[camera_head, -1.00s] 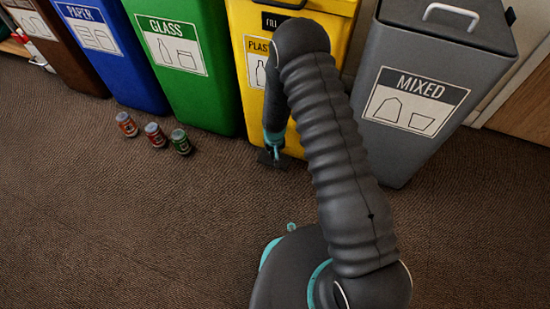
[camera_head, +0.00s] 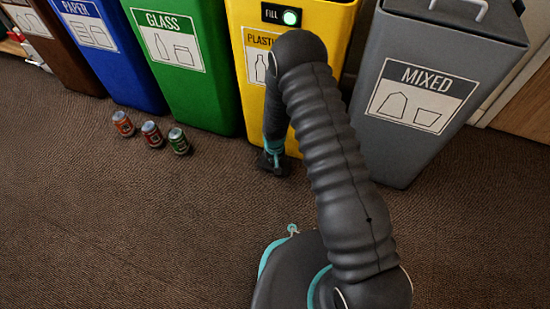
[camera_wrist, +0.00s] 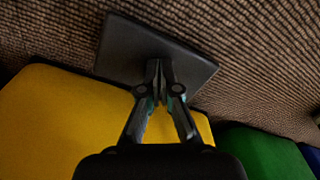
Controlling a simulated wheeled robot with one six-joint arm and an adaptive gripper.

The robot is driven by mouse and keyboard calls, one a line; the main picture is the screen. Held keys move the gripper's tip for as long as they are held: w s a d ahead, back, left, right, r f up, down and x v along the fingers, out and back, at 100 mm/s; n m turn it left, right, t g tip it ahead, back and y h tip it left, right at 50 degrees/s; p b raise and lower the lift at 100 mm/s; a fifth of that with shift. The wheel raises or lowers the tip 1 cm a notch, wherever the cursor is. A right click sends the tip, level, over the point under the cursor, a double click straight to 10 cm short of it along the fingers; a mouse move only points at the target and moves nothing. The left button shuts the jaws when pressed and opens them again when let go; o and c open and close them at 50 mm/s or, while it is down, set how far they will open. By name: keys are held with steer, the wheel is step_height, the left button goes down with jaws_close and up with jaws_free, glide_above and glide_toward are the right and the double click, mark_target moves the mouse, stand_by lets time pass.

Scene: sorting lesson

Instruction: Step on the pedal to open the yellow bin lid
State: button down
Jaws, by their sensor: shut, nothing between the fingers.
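The yellow bin (camera_head: 247,100) stands between the green and grey bins, behind my arm; its lid is out of view above the picture's edge. A green light (camera_head: 291,17) glows beside its FILL label. The pedal, a dark square plate (camera_wrist: 135,45), lies at the foot of the yellow bin in the wrist view. My gripper (camera_wrist: 160,66) is shut and empty, its fingertips over the pedal and seemingly touching it. In the head view my gripper (camera_head: 273,164) is low at the bin's foot and hides most of the pedal. I cannot tell how far the pedal is pressed.
The green bin (camera_head: 195,90) and blue bin (camera_head: 125,70) stand to the left, the grey MIXED bin (camera_head: 385,150) close on the right. Three cans (camera_head: 151,134) stand on the carpet before the green and blue bins. The front floor is clear.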

step_height(320, 180, up, 9)
steer(key=p, duration=0.5)
stand_by(0.4)
stand_by(1.2)
steer(key=s+d+g, duration=0.2)
steer(key=s, duration=0.4)
steer(key=s+d+r+t+p, duration=0.2)
steer(key=s+d+r, duration=0.3)
steer(key=r, duration=1.2)
steer(key=s+d+r+m+t+p, duration=0.1)
steer(key=s+d+r, duration=0.3)
steer(key=s+r, duration=0.5)
steer(key=s+d+r+m+t+p, duration=0.1)
steer(key=s+d+r, duration=0.4)
steer(key=r, duration=2.2)
steer(key=s+t+p, duration=0.1)
steer(key=s+t, duration=0.1)
steer(key=s, duration=0.1)
steer(key=shift+d+r+p, duration=0.25)
steer(key=shift+d+p, duration=0.1)
